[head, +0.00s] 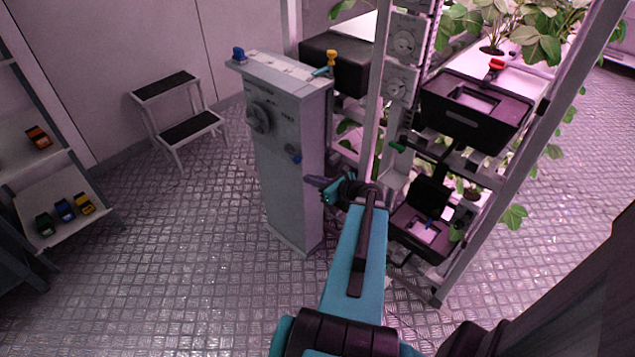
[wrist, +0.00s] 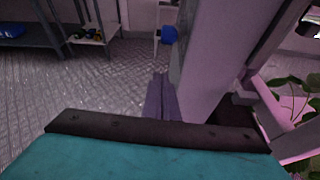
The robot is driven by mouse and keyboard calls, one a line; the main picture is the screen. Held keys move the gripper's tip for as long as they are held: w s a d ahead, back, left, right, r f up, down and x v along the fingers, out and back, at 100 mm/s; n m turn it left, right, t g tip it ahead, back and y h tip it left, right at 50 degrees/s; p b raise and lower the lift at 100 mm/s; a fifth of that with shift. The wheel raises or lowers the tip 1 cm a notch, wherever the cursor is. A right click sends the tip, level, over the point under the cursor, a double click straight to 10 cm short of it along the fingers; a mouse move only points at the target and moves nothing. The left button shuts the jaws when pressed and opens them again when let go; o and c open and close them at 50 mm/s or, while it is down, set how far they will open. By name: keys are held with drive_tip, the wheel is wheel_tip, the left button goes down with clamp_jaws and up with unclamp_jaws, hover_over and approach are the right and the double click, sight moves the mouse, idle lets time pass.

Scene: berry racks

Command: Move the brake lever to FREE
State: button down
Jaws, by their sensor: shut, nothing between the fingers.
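A tall grey cabinet (head: 290,200) stands at the centre of the head view. I cannot tell which is the brake lever; the markings are too small to read.
A plant rack (head: 465,270) with black bins (head: 475,125) stands close to the right of my gripper. A two-step stool (head: 180,130) stands behind left. A shelf (head: 65,205) with small coloured items is at far left. The floor (head: 190,270) between is clear.

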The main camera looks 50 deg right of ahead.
sight(292, 154)
drive_tip(key=w, duration=0.1)
drive_tip(key=w+r+p, duration=0.1)
drive_tip(key=w, duration=0.1)
drive_tip(key=w+r, duration=0.1)
drive_tip(key=shift+w+d+r+p, duration=0.2)
drive_tip(key=shift+w+p, duration=0.1)
